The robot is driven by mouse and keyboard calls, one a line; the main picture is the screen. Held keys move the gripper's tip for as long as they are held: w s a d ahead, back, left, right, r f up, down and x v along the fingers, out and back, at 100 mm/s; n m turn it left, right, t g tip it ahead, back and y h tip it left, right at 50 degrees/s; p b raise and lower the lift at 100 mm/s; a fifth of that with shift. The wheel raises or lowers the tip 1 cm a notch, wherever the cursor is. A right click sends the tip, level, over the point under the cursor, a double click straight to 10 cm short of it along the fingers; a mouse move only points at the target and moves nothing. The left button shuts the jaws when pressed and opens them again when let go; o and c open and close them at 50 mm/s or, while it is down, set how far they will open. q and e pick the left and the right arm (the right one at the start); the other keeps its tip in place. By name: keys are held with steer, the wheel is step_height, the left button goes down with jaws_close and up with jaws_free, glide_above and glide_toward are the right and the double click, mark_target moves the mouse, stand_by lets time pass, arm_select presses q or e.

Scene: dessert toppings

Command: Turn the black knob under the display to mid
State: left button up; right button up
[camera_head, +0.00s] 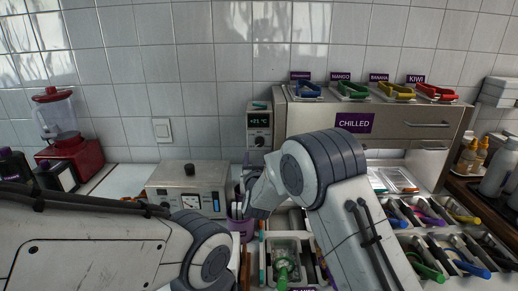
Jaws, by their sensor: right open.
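The black knob (259,141) sits on the dark control panel at the left side of the chilled cabinet. The green display (259,122) above it reads about +21 °C. The knob's exact pointer position is too small to read. My right gripper (248,172) is below and slightly left of the knob, apart from it. It is open, small in view and partly hidden by its own wrist. My left arm crosses the lower left, and its gripper is not in view.
The chilled cabinet (430,112) carries several coloured-handled scoops or clips with fruit labels. A metal box with a dial (190,180) stands left of the gripper, and a red blender (66,135) further left. Containers with coloured-handled tools (430,262) fill the lower right.

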mark_target(260, 144)
steer(key=w, duration=0.3)
steer(key=w+p, duration=0.1)
steer(key=w, duration=0.2)
steer(key=w+p, duration=0.1)
steer(key=w, duration=0.2)
steer(key=shift+d, duration=0.35)
